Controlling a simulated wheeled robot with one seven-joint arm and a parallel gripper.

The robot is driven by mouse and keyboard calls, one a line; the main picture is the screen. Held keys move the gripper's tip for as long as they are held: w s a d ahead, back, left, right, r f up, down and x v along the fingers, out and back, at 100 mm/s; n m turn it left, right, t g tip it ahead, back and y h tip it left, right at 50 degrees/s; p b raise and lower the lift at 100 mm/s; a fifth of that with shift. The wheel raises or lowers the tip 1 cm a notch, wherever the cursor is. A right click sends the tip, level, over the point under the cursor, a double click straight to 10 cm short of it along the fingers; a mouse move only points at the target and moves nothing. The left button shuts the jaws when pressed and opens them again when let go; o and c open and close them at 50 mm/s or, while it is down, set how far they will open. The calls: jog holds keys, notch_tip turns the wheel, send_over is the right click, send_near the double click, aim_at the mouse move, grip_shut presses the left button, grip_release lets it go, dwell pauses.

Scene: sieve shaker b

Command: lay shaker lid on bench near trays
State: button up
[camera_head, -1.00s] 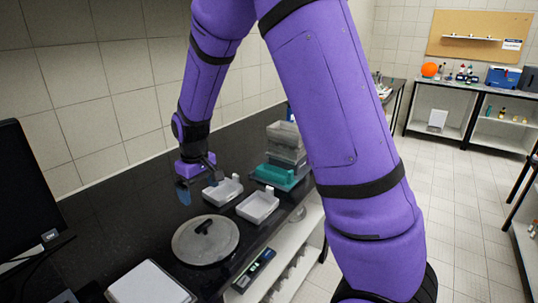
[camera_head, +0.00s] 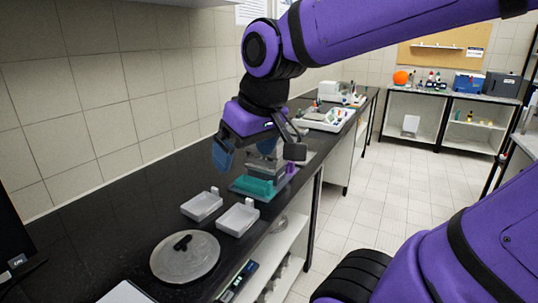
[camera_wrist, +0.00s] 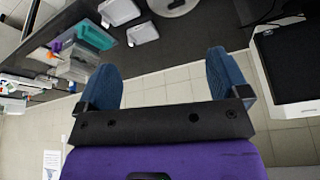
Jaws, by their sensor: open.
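The shaker lid (camera_head: 186,262), a round grey disc with a black handle, lies flat on the black bench (camera_head: 100,215) in the head view. Its edge also shows at the top of the wrist view (camera_wrist: 172,6). Two white trays lie just beyond it, the left tray (camera_head: 202,207) and the right tray (camera_head: 238,220).
The teal-based apparatus (camera_head: 256,187) with clear stacked parts stands behind the trays, partly hidden by my gripper. A dark monitor (camera_head: 12,235) is at left, and a white panel (camera_head: 125,293) lies at the front. Floor (camera_head: 390,190) is free at right.

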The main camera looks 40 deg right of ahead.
jog(key=shift+m+t+h, duration=0.3)
jog(key=shift+t, duration=0.1)
jog(key=s, duration=0.5)
jog(key=shift+s+d+r, duration=0.25)
jog(key=shift+d+r, duration=0.05)
